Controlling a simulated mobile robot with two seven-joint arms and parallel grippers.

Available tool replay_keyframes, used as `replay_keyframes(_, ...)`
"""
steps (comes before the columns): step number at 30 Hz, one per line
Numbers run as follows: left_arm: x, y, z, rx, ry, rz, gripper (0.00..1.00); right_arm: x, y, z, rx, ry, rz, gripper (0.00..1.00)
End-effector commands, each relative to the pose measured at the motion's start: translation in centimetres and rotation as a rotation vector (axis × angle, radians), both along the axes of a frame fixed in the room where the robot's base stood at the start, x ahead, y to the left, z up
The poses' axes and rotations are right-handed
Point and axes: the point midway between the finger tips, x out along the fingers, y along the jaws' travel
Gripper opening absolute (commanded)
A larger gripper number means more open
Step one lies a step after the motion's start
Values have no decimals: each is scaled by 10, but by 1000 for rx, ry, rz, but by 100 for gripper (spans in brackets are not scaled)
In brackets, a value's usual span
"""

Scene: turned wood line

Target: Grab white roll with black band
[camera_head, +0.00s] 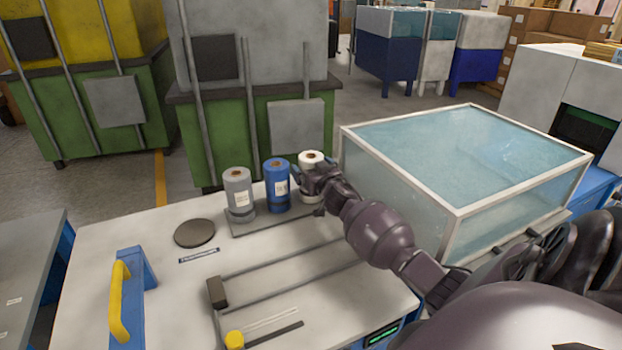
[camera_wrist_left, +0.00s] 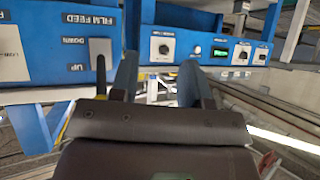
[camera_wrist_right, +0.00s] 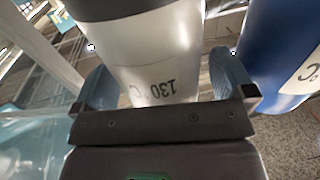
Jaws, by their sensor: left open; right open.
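The white roll (camera_head: 311,160) stands at the right end of a row of three rolls; my right gripper hides much of its lower part. My right gripper (camera_head: 316,184) is open at the roll. In the right wrist view the white roll (camera_wrist_right: 155,50), with a "130°C" label, lies between the two spread fingers (camera_wrist_right: 162,85). A dark band (camera_wrist_right: 108,8) shows at the picture's top edge. Gaps seem to show beside the fingers; contact is not clear. My left gripper (camera_wrist_left: 158,85) is open and empty, facing a blue control panel, and is outside the head view.
The blue roll (camera_head: 277,186) stands close beside the white one, with the grey roll (camera_head: 239,194) further left. A glass-walled tank (camera_head: 455,212) is close on the right. A dark disc (camera_head: 195,233) and a yellow handle (camera_head: 119,300) are on the pale worktop (camera_head: 180,285).

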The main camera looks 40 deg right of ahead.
Motion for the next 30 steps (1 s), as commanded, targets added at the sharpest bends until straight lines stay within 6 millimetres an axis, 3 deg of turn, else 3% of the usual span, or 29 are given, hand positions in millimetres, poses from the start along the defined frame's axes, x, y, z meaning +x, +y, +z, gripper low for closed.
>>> replay_keyframes(4, 0, -1, 0, -2, -1, 1, 43, 0, 0, 0, 0, 0, 0, 100)
replay_keyframes(15, 2, -1, 1, -2, -4, 0, 43, -1, 0, 0, 0, 1, 0, 44)
replay_keyframes(23, 4, -1, 3, -2, -8, -1, 43, 0, 0, 2, 0, -1, 0, 44)
replay_keyframes(30, 7, -1, 22, -2, -20, -1, 43, 2, 0, 23, -1, -5, 0, 44)
